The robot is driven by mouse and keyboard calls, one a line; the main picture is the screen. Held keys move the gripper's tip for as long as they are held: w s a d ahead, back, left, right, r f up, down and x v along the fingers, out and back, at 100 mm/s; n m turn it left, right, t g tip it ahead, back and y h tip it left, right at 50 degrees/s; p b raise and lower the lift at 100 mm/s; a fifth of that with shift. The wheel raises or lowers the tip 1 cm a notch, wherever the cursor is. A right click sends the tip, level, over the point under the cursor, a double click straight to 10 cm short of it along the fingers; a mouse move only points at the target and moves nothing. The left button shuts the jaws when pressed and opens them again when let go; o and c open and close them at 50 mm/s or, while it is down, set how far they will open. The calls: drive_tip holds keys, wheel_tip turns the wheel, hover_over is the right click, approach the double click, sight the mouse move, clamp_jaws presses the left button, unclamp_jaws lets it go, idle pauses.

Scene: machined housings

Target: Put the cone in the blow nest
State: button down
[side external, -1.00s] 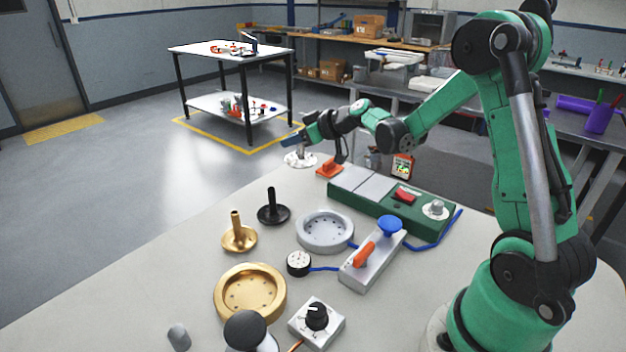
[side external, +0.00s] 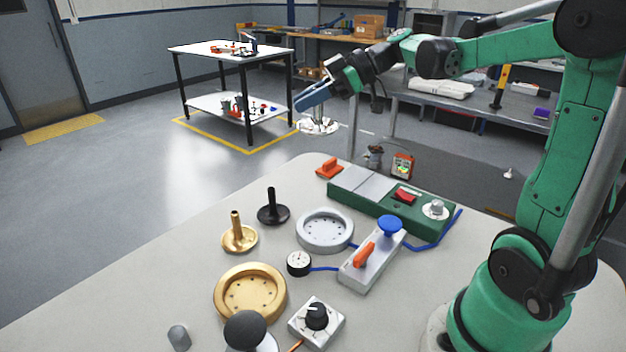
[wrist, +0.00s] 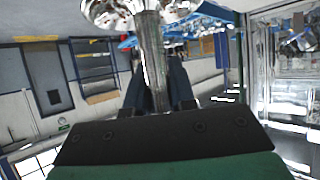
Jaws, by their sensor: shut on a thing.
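My gripper (side external: 303,101) is shut on the stem of a shiny silver cone (side external: 318,126). The cone hangs with its wide disc down, clear of the table, above its far edge in the side view. In the wrist view, the cone's stem (wrist: 156,62) stands between my two dark fingers (wrist: 157,78). A grey round nest (side external: 325,231) with small holes sits mid-table, beside a valve block with a blue tube; it appears to be the blow nest. It is empty, well in front of my gripper.
A brass cone (side external: 239,238) and a black cone (side external: 272,212) stand left of the grey nest. A brass nest (side external: 250,292) lies in front. The valve block (side external: 371,262) with orange lever and the green control box (side external: 395,205) flank the grey nest. An orange part (side external: 329,168) lies behind.

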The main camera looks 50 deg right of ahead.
drive_tip(key=shift+s+a+f+n+g+y, duration=0.3)
drive_tip(key=shift+s+f, duration=0.25)
drive_tip(key=shift+f, duration=2.65)
drive_tip(key=shift+s+a+f+n+g+y, duration=0.15)
drive_tip(key=shift+s+a+f+n+g, duration=0.3)
drive_tip(key=shift+f, duration=2.75)
drive_tip(key=shift+s+a+f+n+g+y, duration=0.25)
drive_tip(key=shift+s+f, duration=0.45)
drive_tip(key=shift+f, duration=2.5)
drive_tip(key=shift+d, duration=0.15)
drive_tip(key=c, duration=0.7)
unclamp_jaws()
drive_tip(key=shift+f, duration=0.1)
drive_tip(key=shift+c, duration=0.2)
